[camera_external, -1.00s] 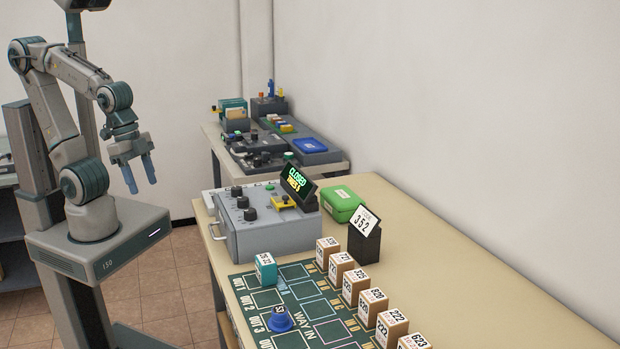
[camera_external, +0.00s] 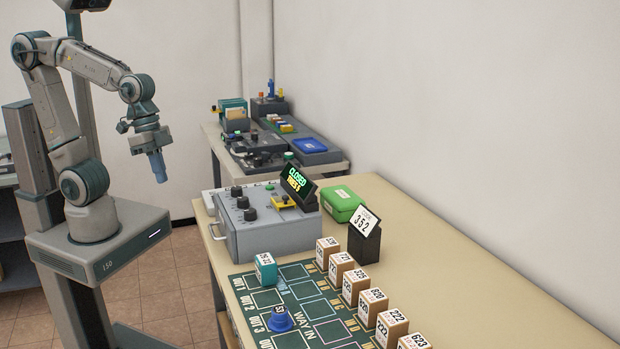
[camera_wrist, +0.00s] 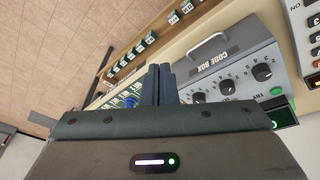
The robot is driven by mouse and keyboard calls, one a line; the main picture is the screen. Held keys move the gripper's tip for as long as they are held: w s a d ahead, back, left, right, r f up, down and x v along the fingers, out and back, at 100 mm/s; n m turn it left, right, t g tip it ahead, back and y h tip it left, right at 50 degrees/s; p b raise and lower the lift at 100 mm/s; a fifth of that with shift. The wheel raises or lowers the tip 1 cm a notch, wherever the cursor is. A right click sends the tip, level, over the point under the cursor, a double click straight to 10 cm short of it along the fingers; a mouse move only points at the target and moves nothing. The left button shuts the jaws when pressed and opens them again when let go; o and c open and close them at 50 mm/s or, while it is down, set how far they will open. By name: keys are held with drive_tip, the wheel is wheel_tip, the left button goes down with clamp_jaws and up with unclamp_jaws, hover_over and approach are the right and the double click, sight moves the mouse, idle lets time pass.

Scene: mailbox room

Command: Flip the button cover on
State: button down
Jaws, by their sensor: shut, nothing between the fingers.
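The grey code box (camera_external: 262,240) stands on the near table with several dark knobs, a green button (camera_external: 269,187) and a yellow part (camera_external: 284,202). The yellow part may be the button cover, but I cannot tell surely. The wrist view shows the code box (camera_wrist: 228,70), its knobs and the green button (camera_wrist: 276,91); no cover is clear there. My gripper (camera_external: 159,172) is shut and empty, pointing down, in the air left of the code box and apart from it. In the wrist view its fingers (camera_wrist: 159,74) are together.
A display reading CLOSED (camera_external: 299,183) stands behind the code box. A green case (camera_external: 341,203), a 352 sign (camera_external: 364,233), a blue piece (camera_external: 280,319) and several number blocks (camera_external: 342,265) occupy the table. The far table (camera_external: 335,170) holds more devices. The table's right side is clear.

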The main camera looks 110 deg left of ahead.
drive_tip(key=w+a+n+t, duration=0.1)
drive_tip(key=w+a, duration=0.4)
drive_tip(key=a, duration=0.3)
drive_tip(key=w+a+r+n+t+b, duration=0.1)
drive_tip(key=w+a+n, duration=0.1)
drive_tip(key=w+a, duration=0.3)
drive_tip(key=w+a+r+n+t+h, duration=0.1)
drive_tip(key=w+a, duration=0.4)
drive_tip(key=a, duration=0.6)
drive_tip(key=shift+a+r+n, duration=0.15)
drive_tip(key=shift+a+n, duration=0.05)
drive_tip(key=shift+n, duration=0.3)
drive_tip(key=shift+w, duration=0.15)
drive_tip(key=p, duration=0.1)
approach(288, 202)
drive_tip(key=a+f, duration=0.2)
drive_tip(key=shift+a+f, duration=0.35)
drive_tip(key=shift+a, duration=0.05)
drive_tip(key=w+d, duration=0.1)
drive_tip(key=w+d+f+p, duration=0.1)
drive_tip(key=shift+d, duration=0.25)
drive_tip(key=shift+w+d+f, duration=0.2)
drive_tip(key=shift+d, duration=0.1)
